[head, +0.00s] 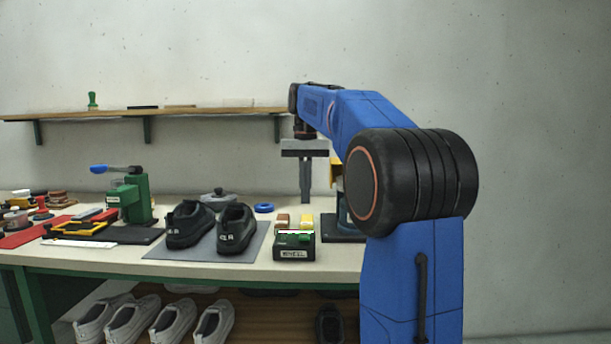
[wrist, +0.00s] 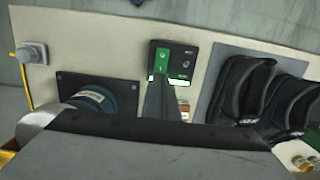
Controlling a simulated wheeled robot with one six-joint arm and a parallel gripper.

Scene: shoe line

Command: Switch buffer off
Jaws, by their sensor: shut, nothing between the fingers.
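The switch box (head: 294,247), black and labelled "WHEEL", stands near the table's front edge in the head view. In the wrist view the box (wrist: 183,51) shows a green rocker (wrist: 162,58) on its face. The buffer is mostly hidden by my arm in the head view. The wrist view shows its blue motor (wrist: 95,98) on a dark base plate (wrist: 125,95) and a pale wheel (wrist: 42,125). My gripper (head: 305,200) points down, shut and empty, above the table behind the box. In the wrist view its fingers (wrist: 160,88) overlap the box's lower edge; I cannot tell whether they touch.
Two black shoes (head: 236,228) rest on a grey mat (head: 205,248) left of the box. Yellow and brown blocks (head: 306,221) and a blue ring (head: 263,208) lie behind it. A green press (head: 137,200) stands further left. A shelf (head: 190,112) runs along the wall.

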